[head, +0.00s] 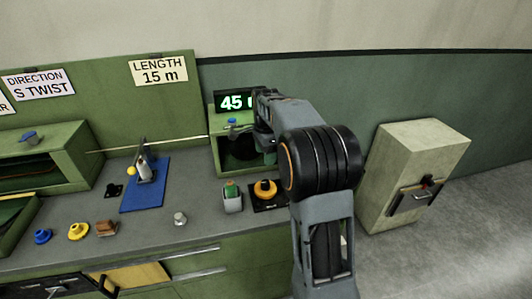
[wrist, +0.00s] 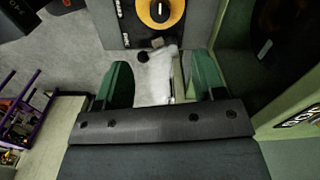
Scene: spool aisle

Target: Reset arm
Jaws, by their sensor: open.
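My gripper (head: 265,138) is raised over the back right of the bench, in front of the green housing with the display. In the wrist view its two green fingers (wrist: 162,82) stand wide apart, open. A pale white patch shows between and beyond them; I cannot tell what it is or how far off. An orange-yellow round thing (head: 265,188) sits on a black pad on the bench below my gripper; a similar one (wrist: 160,12) shows at the top of the wrist view. My arm hides part of the housing and bench.
A lit display (head: 232,102) reads 45, partly covered. A grey-green holder (head: 232,197), a blue mat (head: 146,192) with a tool, and several small items stand on the bench. A pale cabinet (head: 405,170) stands right, with open floor beside it. A purple frame (wrist: 22,105) shows left.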

